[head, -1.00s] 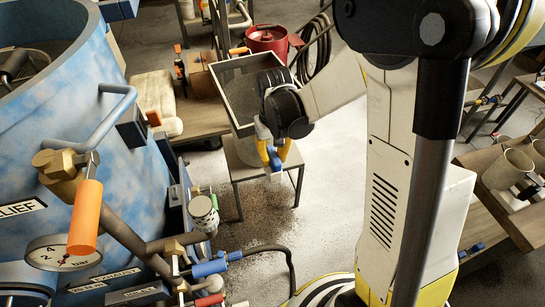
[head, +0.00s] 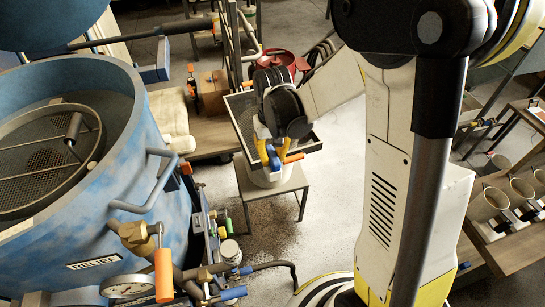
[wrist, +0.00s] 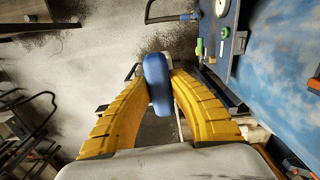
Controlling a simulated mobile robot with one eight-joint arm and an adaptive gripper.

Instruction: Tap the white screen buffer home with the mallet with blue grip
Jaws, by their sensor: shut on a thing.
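My gripper (head: 272,157) hangs over a small stool in the head view, its yellow fingers shut on the blue grip of the mallet (head: 273,162). In the wrist view my gripper (wrist: 161,84) has the blue grip (wrist: 157,78) between its fingertips. The mallet's head cannot be made out clearly. A round mesh screen (head: 45,155) with a handle sits inside the blue pot (head: 120,205) at the left, well apart from my gripper. I cannot clearly pick out the white screen buffer.
Below my gripper are a mesh-bottomed tray (head: 243,118), a pale bucket (head: 265,178) and the stool (head: 293,182). An orange-handled valve (head: 164,272), gauge (head: 128,285) and hoses jut from the pot. A wooden bench (head: 510,235) with cups stands right. The floor between is partly clear.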

